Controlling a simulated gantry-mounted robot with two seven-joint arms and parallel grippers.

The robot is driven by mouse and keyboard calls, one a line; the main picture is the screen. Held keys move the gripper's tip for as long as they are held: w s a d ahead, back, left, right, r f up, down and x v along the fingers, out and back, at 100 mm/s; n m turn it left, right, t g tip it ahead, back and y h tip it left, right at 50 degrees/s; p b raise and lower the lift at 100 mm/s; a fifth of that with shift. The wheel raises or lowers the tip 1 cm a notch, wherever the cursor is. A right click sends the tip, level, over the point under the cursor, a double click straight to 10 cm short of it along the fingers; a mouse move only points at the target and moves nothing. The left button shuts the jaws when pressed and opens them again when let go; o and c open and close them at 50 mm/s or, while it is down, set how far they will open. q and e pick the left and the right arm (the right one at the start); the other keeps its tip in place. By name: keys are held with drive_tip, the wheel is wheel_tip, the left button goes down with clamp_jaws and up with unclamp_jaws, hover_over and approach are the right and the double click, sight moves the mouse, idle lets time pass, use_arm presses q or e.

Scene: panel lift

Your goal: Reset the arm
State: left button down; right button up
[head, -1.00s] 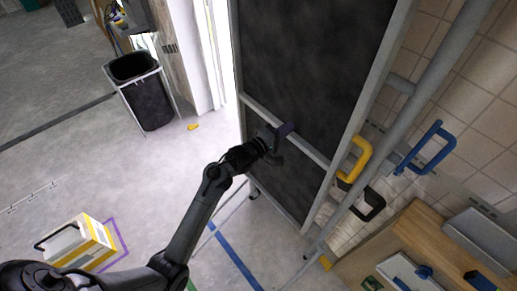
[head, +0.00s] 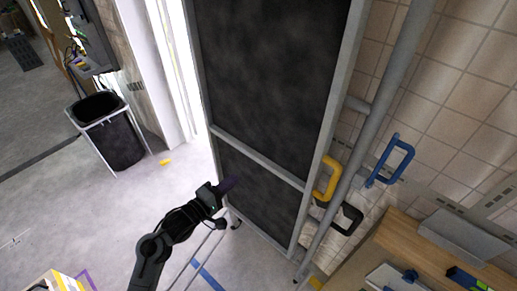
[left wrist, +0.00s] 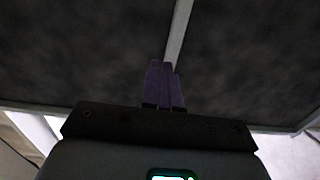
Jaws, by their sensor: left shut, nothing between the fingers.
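My left arm comes in from the bottom left of the head view, and its gripper (head: 228,185) is in front of the lower part of a tall dark panel (head: 265,75) with a grey frame. The purple fingers are shut and empty, and they also show together in the left wrist view (left wrist: 164,86). Behind them there the dark panel (left wrist: 80,50) and its grey crossbar (left wrist: 179,30) fill most of the picture. I cannot tell whether the fingertips touch the panel. My right gripper is not in view.
A yellow handle (head: 329,178), a black handle (head: 347,219) and a blue handle (head: 391,160) are right of the panel, near a grey pipe (head: 385,110). A wooden table (head: 400,235) stands at bottom right.

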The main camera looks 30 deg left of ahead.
use_arm(q)
drive_tip(key=s+d+f+m+g+y+p, duration=0.1)
drive_tip(key=s+d+f+m+g+p, duration=0.1)
drive_tip(key=s+d+g, duration=0.3)
drive_tip(key=s+d+f+m+g+p, duration=0.1)
drive_tip(key=s+d+f+m+p, duration=0.2)
drive_tip(key=s, duration=0.5)
drive_tip(key=s+f+m+g+y, duration=0.1)
drive_tip(key=s+m+g+y, duration=0.1)
drive_tip(key=s+m+g, duration=0.5)
drive_tip(key=s+m, duration=0.5)
drive_tip(key=s, duration=0.1)
drive_tip(key=shift+g+y, duration=0.4)
drive_tip(key=shift+a+f, duration=0.1)
